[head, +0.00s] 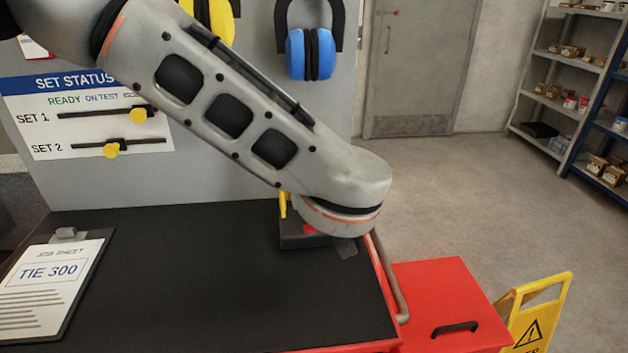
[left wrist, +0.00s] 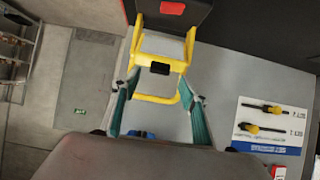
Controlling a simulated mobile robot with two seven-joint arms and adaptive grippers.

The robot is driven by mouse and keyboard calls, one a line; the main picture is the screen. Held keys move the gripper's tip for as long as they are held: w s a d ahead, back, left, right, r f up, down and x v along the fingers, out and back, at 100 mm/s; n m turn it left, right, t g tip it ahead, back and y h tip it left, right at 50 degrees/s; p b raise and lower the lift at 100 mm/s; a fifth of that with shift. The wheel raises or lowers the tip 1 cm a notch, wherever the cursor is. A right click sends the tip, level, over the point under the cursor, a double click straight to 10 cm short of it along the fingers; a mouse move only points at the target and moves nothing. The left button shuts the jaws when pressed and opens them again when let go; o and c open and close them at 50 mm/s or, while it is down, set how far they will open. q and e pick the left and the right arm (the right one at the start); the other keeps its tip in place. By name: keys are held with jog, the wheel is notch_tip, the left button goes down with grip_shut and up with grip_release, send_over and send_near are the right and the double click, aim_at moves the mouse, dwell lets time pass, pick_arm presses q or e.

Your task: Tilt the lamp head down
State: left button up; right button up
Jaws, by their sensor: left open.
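The lamp shows in the left wrist view, upside down. Its yellow lamp head (left wrist: 160,70) has a pale grey panel and a small dark window, with a yellow loop below. A black base (left wrist: 205,14) with a red patch is at the top. My left gripper (left wrist: 160,84) has its two teal fingers apart, one on each side of the lamp head. I cannot tell whether they touch it. In the head view my left arm hides most of the lamp; only a yellow sliver (head: 283,205) and part of the dark base show. My right gripper is out of view.
The lamp stands at the far right of a black bench top (head: 200,280). A clipboard (head: 52,290) lies at its left. A grey panel (head: 262,100) behind holds a status board (head: 85,120) and blue ear defenders (head: 310,52). A red drawer (head: 450,300) sticks out right, beside a yellow sign (head: 535,310).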

pick_arm(q)
jog(key=v, duration=0.7)
